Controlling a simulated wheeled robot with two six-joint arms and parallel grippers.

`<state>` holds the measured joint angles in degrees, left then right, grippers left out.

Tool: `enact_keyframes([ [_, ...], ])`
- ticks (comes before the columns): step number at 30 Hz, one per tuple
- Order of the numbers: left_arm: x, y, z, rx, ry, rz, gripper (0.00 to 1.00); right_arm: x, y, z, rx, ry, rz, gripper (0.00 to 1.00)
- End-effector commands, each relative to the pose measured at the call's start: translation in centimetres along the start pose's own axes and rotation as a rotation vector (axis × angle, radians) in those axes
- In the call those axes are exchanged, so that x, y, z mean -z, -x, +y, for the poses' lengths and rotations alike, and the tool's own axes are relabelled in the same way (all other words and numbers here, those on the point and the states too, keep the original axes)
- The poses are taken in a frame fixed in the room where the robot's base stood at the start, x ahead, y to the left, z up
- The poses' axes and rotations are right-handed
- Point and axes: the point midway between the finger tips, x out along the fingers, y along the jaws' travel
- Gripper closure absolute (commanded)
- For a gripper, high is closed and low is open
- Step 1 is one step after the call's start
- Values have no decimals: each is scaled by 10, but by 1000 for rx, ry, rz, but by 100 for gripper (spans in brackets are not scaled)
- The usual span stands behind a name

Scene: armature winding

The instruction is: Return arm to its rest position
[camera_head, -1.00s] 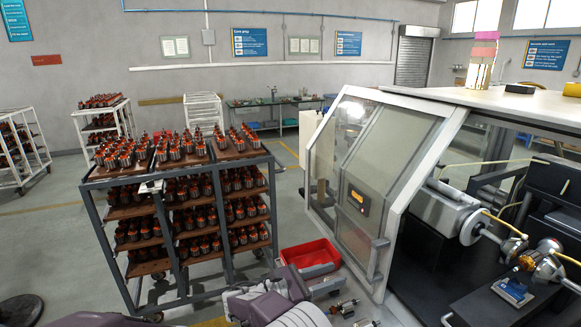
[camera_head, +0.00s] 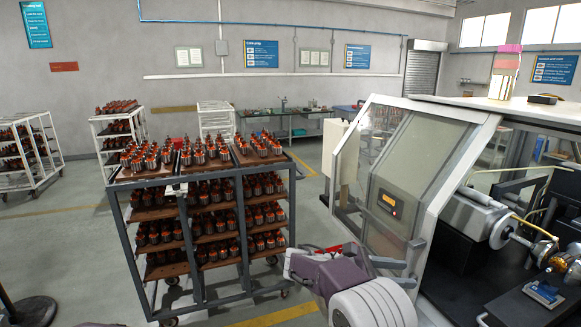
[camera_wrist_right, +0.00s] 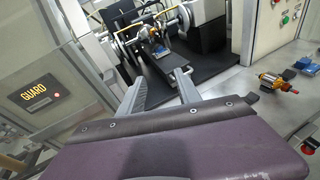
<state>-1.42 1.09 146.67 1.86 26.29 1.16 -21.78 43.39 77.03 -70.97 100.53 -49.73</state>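My right arm (camera_head: 345,280), purple and white, reaches in from the bottom of the head view, in front of the machine's open guard door. Its gripper (camera_wrist_right: 161,80) shows in the right wrist view with its two grey fingers spread apart and nothing between them. The fingers point toward the winding machine (camera_wrist_right: 165,45), apart from it. A copper-wound armature (camera_head: 555,262) sits in the machine in the head view. My left gripper is outside the head view.
The glazed guard door (camera_head: 405,150) stands close to my right arm; its GUARD panel (camera_wrist_right: 40,92) shows at left. A rack (camera_head: 232,290) of armatures stands left. Another armature (camera_wrist_right: 277,82) lies on the grey bench at right.

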Motion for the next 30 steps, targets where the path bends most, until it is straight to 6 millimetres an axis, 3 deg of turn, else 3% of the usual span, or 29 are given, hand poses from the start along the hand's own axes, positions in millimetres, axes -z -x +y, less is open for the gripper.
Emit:
enact_keyframes([
  [4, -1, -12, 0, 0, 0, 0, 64, 14, -51, -62, 148, -63, 228, 60],
  [7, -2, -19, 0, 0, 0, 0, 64, 54, -66, -129, 296, -199, 477, 60],
  [9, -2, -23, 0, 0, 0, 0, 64, 93, -55, -179, 440, -361, 671, 60],
  [13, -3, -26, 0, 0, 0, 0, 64, 160, 0, -242, 759, -752, 947, 60],
  [16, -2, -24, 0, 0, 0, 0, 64, 196, 36, -258, 993, -1028, 1023, 60],
  [20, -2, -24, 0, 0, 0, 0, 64, 206, 48, -231, 1106, -1288, 1062, 60],
  [30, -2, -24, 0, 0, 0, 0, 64, 206, 48, -227, 1121, -1328, 1056, 60],
])
